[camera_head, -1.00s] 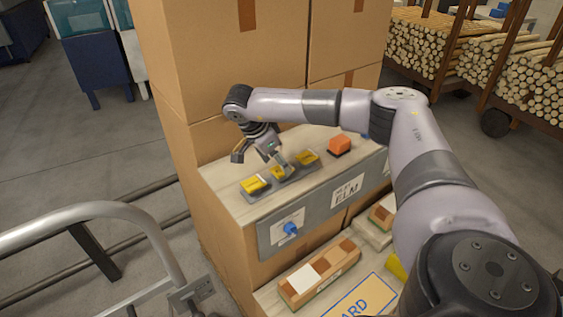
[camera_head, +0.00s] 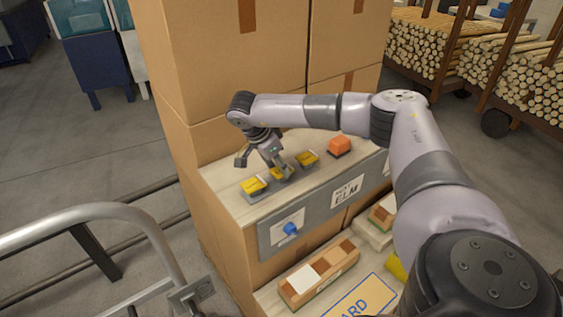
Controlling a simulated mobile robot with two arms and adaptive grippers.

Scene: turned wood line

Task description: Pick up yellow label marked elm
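Writing on the labels is too small to read. My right gripper (camera_head: 268,166) is over the middle label, with one finger by it and the other finger out to the left. The fingers stand apart. The gripper partly hides the middle label. My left gripper is not in view.
An orange block (camera_head: 339,146) sits right of the labels. A blue knob (camera_head: 290,229) sticks out of the grey front panel (camera_head: 318,217). Large cardboard boxes (camera_head: 230,60) rise behind the shelf. A wooden block tray (camera_head: 318,275) lies below, and a metal rail (camera_head: 90,212) stands at left.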

